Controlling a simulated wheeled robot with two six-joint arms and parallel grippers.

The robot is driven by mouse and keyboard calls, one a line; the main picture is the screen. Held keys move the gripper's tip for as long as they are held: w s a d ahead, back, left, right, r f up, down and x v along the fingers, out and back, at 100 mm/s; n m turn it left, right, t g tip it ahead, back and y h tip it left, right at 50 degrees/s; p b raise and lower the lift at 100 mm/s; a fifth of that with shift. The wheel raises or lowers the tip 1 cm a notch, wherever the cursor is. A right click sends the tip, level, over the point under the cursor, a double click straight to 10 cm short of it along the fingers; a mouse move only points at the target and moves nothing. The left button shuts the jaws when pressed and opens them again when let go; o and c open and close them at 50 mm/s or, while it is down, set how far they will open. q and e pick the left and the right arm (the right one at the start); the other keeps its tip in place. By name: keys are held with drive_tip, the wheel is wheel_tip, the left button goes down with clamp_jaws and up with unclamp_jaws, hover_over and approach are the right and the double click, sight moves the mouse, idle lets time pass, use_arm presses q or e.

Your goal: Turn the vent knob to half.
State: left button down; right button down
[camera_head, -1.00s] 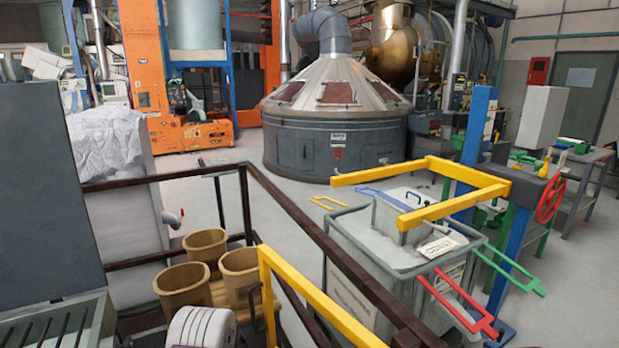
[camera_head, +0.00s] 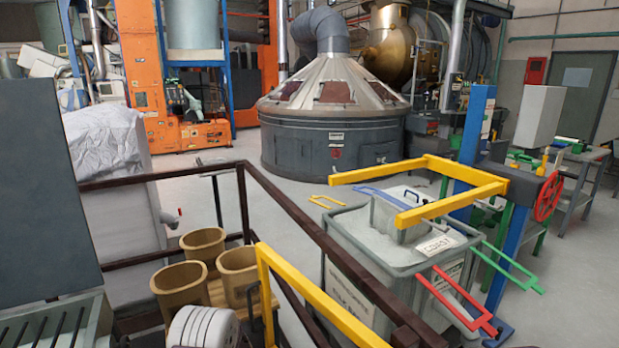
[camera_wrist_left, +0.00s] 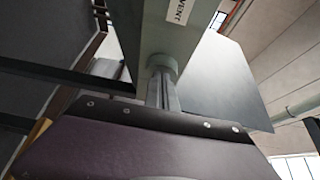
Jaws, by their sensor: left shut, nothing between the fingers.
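In the left wrist view, a grey-green box with a white label reading VENT (camera_wrist_left: 178,11) fills the upper middle. A round grey knob-like boss (camera_wrist_left: 163,62) sits at its lower end; its pointer or setting cannot be read. My left gripper (camera_wrist_left: 162,88) appears as narrow grey fingers, shut and empty, just below the boss. I cannot tell whether they touch it. Neither the vent knob nor either gripper can be made out in the head view.
Dark railings (camera_head: 292,208) cross the foreground, with a yellow bar (camera_head: 318,300) beside them. Brown buckets (camera_head: 180,287) stand at lower left. A grey bin (camera_head: 345,240) stands under a yellow frame (camera_head: 455,207). A red handwheel (camera_head: 547,197) is at right. Open floor lies behind the railing.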

use_arm(q)
drive_tip(key=d, duration=0.1)
drive_tip(key=w+d+b, duration=0.1)
drive_tip(key=d, duration=0.1)
drive_tip(key=w+d, duration=0.1)
drive_tip(key=shift+w+d+b, duration=0.2)
drive_tip(key=shift+d+b, duration=0.05)
drive_tip(key=shift+b, duration=0.05)
drive_tip(key=s+a+p, duration=0.1)
drive_tip(key=s+a, duration=0.1)
drive_tip(key=a, duration=0.3)
drive_tip(key=shift+s+a+r+p, duration=0.2)
drive_tip(key=shift+s+r+p, duration=0.15)
drive_tip(key=shift+r+p, duration=0.05)
drive_tip(key=shift+w+a, duration=0.1)
drive_tip(key=shift+w, duration=0.15)
idle(0.6)
drive_tip(key=shift+f+b, duration=0.1)
drive_tip(key=shift+b, duration=0.55)
drive_tip(key=shift+f+b, duration=0.25)
drive_tip(key=shift+b, duration=0.85)
